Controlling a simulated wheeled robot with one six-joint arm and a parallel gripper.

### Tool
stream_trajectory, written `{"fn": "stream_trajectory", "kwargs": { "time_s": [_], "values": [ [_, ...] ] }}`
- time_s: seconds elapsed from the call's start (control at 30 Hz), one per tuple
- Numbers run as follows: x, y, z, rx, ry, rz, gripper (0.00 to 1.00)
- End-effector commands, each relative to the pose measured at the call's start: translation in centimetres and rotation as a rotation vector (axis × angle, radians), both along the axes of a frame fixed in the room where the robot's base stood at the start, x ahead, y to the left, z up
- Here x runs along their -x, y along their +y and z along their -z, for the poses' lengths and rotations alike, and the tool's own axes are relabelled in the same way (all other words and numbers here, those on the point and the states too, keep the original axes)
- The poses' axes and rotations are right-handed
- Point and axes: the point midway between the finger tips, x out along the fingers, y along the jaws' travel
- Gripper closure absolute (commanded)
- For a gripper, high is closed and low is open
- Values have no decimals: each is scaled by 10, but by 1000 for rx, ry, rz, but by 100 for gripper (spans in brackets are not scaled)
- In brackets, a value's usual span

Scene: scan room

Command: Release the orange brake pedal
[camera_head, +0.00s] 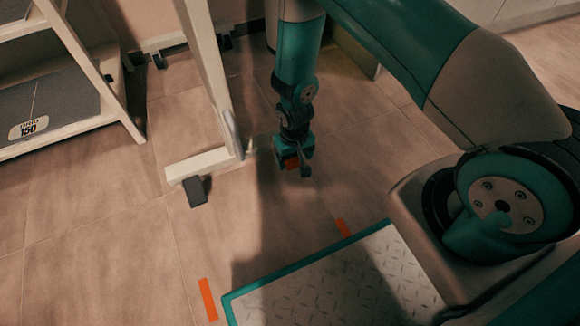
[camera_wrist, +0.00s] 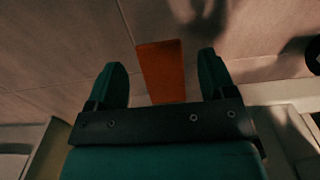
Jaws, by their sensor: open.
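The orange brake pedal (camera_wrist: 162,72) shows in the wrist view as a flat orange plate between the two teal fingers of my gripper (camera_wrist: 160,58). A gap shows on each side of it, so the fingers are open and apart from it sideways. I cannot tell its depth relative to the fingertips. In the head view my gripper (camera_head: 296,166) hangs low over the floor, right of the white frame's foot. A small patch of orange (camera_head: 291,162) shows at its jaws, mostly hidden by them.
A white wheeled frame (camera_head: 205,162) stands left of my gripper, with a dark caster (camera_head: 196,191) at its near end. A shelf unit labelled 150 (camera_head: 45,120) is at far left. Orange strips (camera_head: 208,300) lie on the floor by my base. Open tiled floor lies between.

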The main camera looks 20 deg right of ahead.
Motion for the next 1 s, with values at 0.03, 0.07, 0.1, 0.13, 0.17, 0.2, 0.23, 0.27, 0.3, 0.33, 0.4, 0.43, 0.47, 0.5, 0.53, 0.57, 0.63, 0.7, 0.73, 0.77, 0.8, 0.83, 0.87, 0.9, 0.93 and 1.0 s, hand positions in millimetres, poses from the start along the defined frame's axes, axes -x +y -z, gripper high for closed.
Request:
{"fn": "stream_trajectory", "kwargs": {
  "time_s": [0.03, 0.07, 0.1, 0.13, 0.17, 0.2, 0.23, 0.27, 0.3, 0.33, 0.4, 0.43, 0.47, 0.5, 0.53, 0.57, 0.63, 0.7, 0.73, 0.77, 0.8, 0.83, 0.87, 0.9, 0.93, 1.0],
  "values": [
    [0, 0, 10, 0, 0, 0, 23],
    [0, 0, 12, 0, 0, 0, 23],
    [0, 0, 15, 0, 0, 0, 23],
    [0, 0, 16, 0, 0, 0, 23],
    [0, 0, 18, 0, 0, 0, 23],
    [0, 0, 18, 0, 0, 0, 23],
    [0, 0, 19, 0, 0, 0, 23],
    [0, 0, 19, 0, 0, 0, 23],
    [0, 0, 19, 0, 0, 0, 23],
    [0, 0, 19, 0, 0, 0, 23],
    [0, 0, 18, 0, 0, 0, 23],
    [0, 0, 18, 0, 0, 0, 23],
    [0, 0, 18, 0, 0, 0, 23],
    [0, 0, 18, 0, 0, 0, 26],
    [0, 0, 18, 0, 0, 0, 33],
    [0, 0, 18, 0, 0, 0, 40],
    [0, 0, 18, 0, 0, 0, 56],
    [0, 0, 18, 0, 0, 0, 72],
    [0, 0, 18, 0, 0, 0, 79],
    [0, 0, 18, 0, 0, 0, 85],
    [0, 20, 18, -1, -2, -14, 92],
    [0, 13, 18, -1, -1, -5, 91],
    [0, 10, 18, -3, 0, -4, 92],
    [0, 9, 17, -5, 2, -4, 92],
    [0, 9, 17, -6, 5, -6, 92],
    [-1, 11, 16, -7, 17, -13, 92]
  ]
}}
